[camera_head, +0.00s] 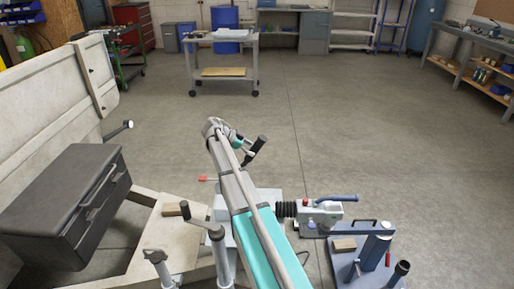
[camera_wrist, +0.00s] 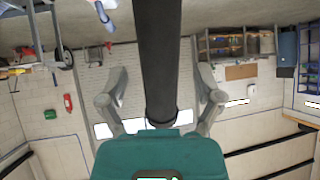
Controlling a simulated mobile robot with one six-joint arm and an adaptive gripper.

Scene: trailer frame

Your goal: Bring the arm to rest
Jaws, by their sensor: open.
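My arm, teal and grey, reaches forward from the bottom of the head view over the trailer frame. My gripper (camera_head: 252,153) is at its far end, small and partly hidden by the wrist, with dark parts pointing up right and down. In the wrist view my gripper (camera_wrist: 162,78) has two grey fingers spread wide apart in front of a teal body. A dark cylinder runs between the fingers from the top edge to the teal body. I cannot tell whether it is part of me. I see nothing clearly grasped.
The trailer coupling (camera_head: 322,211) with a blue handle lies right of my arm. A blue plate (camera_head: 347,268) carries a wooden block and posts. A dark toolbox (camera_head: 66,206) and raised pale panel (camera_head: 50,115) stand left. A cart (camera_head: 222,72) stands behind. The floor ahead is open.

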